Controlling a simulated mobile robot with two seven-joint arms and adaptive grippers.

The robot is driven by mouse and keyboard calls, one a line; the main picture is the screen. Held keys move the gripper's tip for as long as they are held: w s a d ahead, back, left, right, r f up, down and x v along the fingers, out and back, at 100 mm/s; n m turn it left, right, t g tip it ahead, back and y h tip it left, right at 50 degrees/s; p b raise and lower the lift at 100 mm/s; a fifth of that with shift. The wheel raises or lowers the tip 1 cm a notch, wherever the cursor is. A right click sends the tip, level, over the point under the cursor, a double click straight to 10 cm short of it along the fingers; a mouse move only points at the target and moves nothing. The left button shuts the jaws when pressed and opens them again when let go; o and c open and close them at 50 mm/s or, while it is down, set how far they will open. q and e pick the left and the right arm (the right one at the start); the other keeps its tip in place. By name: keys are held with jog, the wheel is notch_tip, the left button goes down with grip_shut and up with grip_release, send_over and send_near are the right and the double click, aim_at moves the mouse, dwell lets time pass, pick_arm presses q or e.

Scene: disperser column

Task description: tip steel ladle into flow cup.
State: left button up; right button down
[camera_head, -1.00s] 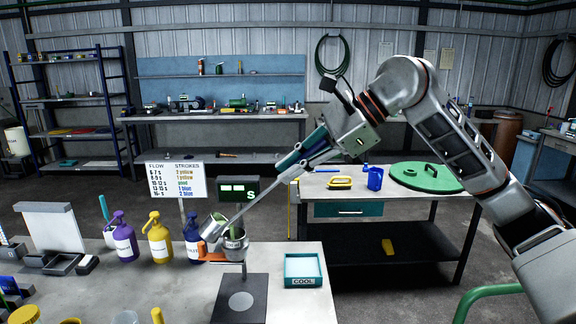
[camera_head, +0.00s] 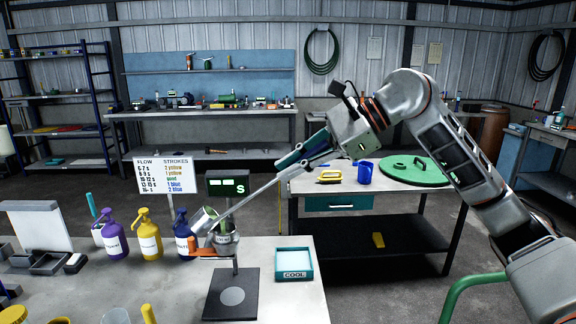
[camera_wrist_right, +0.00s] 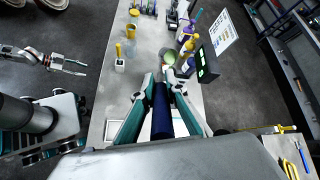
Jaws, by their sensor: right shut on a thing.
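My right gripper (camera_head: 305,155) is shut on the dark blue handle (camera_wrist_right: 161,112) of the steel ladle (camera_head: 256,192). The ladle's shaft slopes down to the left. Its bowl (camera_head: 205,219) is tilted at the upper rim of the metal flow cup (camera_head: 226,241); I cannot tell whether they touch. In the right wrist view, the bowl end and cup are small, and a liquid stream cannot be made out. My left gripper (camera_wrist_right: 80,67) is open and empty, off to the side.
A FLOW/STROKES sign (camera_head: 165,174) and a timer with green display (camera_head: 228,184) stand behind the cup. Purple (camera_head: 115,240), yellow (camera_head: 149,240) and blue (camera_head: 184,240) pump bottles stand left. A teal COOL tray (camera_head: 294,264) lies right, with clear tabletop around it.

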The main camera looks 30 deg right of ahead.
pick_arm(q)
jog(key=shift+d, duration=0.15)
pick_arm(e)
jog(key=shift+d+f, duration=0.15)
jog(key=shift+d, duration=0.05)
jog(key=shift+d+f+y, duration=0.25)
jog(key=shift+y, duration=0.05)
pick_arm(q)
jog(key=shift+w+d+b, duration=0.25)
jog(key=shift+w+b, duration=0.05)
jog(key=shift+b, duration=0.35)
pick_arm(e)
jog(key=shift+d+f, duration=0.1)
pick_arm(q)
jog(key=shift+f, duration=0.1)
pick_arm(e)
jog(key=shift+s, duration=0.1)
jog(key=shift+d+f+y+b, duration=0.3)
jog(key=shift+d+b, duration=0.05)
jog(key=shift+b, duration=0.7)
pick_arm(q)
jog(key=shift+w+d+f+h+b, duration=0.1)
jog(key=shift+d+f+h+b, duration=0.15)
jog(key=shift+f+b, duration=0.4)
jog(key=shift+d+f+h+b, duration=0.15)
jog(key=shift+d+f+b, duration=0.15)
jog(key=shift+f, duration=0.5)
pick_arm(e)
jog(key=shift+d+f, duration=0.35)
jog(key=shift+f, duration=0.1)
